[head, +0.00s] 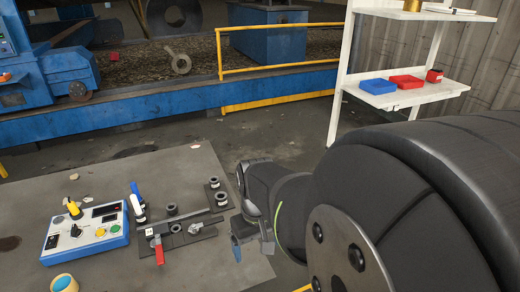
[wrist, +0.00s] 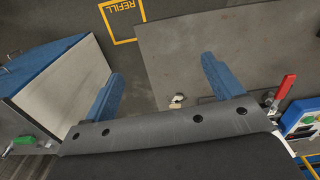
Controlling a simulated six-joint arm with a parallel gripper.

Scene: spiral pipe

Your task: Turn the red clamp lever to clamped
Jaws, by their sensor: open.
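The red clamp lever (head: 159,250) is on a dark clamp fixture (head: 190,234) on the grey table, pointing toward the front edge in the head view. The lever also shows near the right edge of the wrist view (wrist: 286,87), apart from my fingers. My gripper (head: 237,246) is right of the fixture near the table's right edge, partly hidden by my own arm. In the wrist view its two blue fingers stand wide apart with nothing between them (wrist: 160,75).
A blue and white control box (head: 85,232) with knobs stands left of the fixture. A yellow-rimmed cup (head: 64,283) is at the front. The table's back left (head: 100,178) is mostly clear.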

